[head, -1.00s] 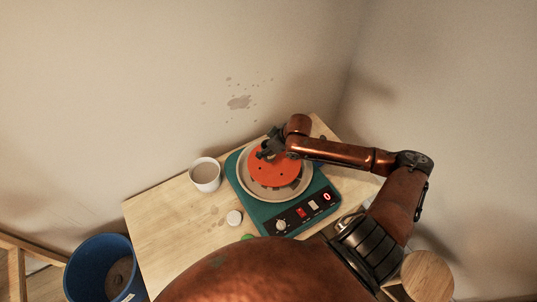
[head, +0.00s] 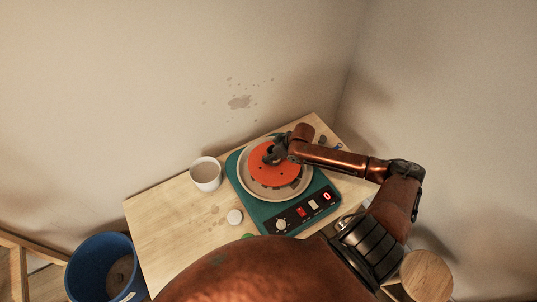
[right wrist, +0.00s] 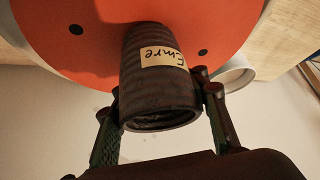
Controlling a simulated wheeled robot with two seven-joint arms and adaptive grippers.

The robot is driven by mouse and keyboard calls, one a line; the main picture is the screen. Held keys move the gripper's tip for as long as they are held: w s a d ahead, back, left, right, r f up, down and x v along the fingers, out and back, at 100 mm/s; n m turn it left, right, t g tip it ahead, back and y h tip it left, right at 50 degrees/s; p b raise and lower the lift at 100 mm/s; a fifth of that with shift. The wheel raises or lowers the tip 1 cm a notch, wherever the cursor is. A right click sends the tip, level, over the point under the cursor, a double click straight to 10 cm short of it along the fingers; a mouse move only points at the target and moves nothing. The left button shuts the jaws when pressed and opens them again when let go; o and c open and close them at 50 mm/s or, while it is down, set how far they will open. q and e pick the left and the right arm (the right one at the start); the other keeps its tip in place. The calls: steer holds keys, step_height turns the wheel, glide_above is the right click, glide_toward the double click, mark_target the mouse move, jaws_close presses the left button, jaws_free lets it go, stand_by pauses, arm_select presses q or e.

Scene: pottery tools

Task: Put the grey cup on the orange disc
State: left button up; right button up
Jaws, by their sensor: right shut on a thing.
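The grey cup (right wrist: 160,85) is dark, ribbed and labelled "Emre" in the right wrist view. My right gripper (right wrist: 162,90) is shut on it, a finger on each side. In the head view my right gripper (head: 277,152) is over the far part of the orange disc (head: 272,177), largely hiding the cup. The disc lies on the round plate of the green pottery wheel. In the right wrist view the disc (right wrist: 215,25) is behind the cup; I cannot tell whether the cup touches it. My left gripper is not in view.
A white cup (head: 205,175) stands left of the green wheel (head: 243,200) on the wooden table (head: 165,215). A small white round object (head: 235,217) lies near it. A blue bucket (head: 103,270) stands at the lower left. Walls rise behind the table.

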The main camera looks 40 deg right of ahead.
steer(key=o, duration=1.5)
steer(key=shift+r, duration=0.1)
steer(key=v, duration=1.2)
